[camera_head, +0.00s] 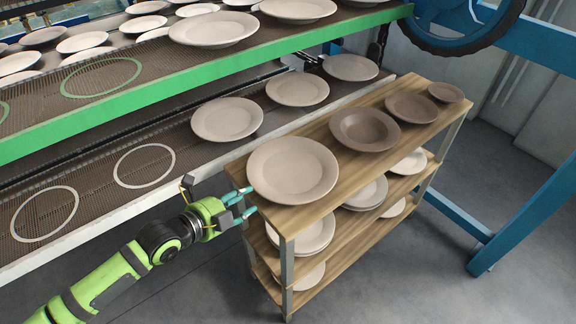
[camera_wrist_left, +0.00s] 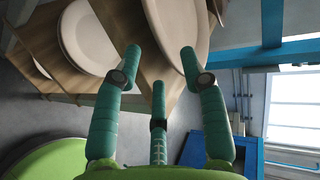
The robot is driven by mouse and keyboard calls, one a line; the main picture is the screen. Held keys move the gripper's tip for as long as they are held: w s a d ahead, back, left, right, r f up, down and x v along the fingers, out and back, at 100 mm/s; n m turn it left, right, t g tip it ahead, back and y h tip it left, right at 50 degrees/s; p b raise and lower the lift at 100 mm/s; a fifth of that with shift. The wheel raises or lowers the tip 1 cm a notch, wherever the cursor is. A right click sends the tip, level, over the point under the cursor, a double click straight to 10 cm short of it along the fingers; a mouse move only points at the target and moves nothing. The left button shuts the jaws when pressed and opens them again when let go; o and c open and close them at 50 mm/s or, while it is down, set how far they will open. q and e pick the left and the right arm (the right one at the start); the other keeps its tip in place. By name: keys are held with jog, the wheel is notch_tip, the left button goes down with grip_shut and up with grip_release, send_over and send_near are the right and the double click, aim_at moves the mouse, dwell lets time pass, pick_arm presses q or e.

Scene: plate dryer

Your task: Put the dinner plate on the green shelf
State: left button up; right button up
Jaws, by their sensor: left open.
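The dinner plate (camera_head: 293,169) is large and pale beige. It lies flat on the near end of the wooden rack's top board, and its edge shows in the left wrist view (camera_wrist_left: 180,30). The green shelf (camera_head: 215,84) is the upper mesh shelf with a green front edge, up and left of the rack. Its mesh has an empty green ring (camera_head: 101,78). My left gripper (camera_head: 241,205) is open at the plate's near left edge, with teal fingers around or just beside the rim. I cannot tell whether they touch it. My right gripper is not in view.
The wooden rack (camera_head: 345,102) holds a dark bowl (camera_head: 365,130), smaller plates on top and more plates below. A white-edged lower shelf (camera_head: 120,205) carries several plates and empty white rings. A blue frame with a wheel (camera_head: 456,25) stands at right.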

aim_at(257, 192)
pick_arm(q)
jog(key=x, duration=0.5)
jog(key=shift+w+f+p, duration=0.1)
jog(key=shift+f+p, duration=0.05)
jog(key=shift+p, duration=0.25)
grip_shut()
jog(key=shift+r, duration=0.2)
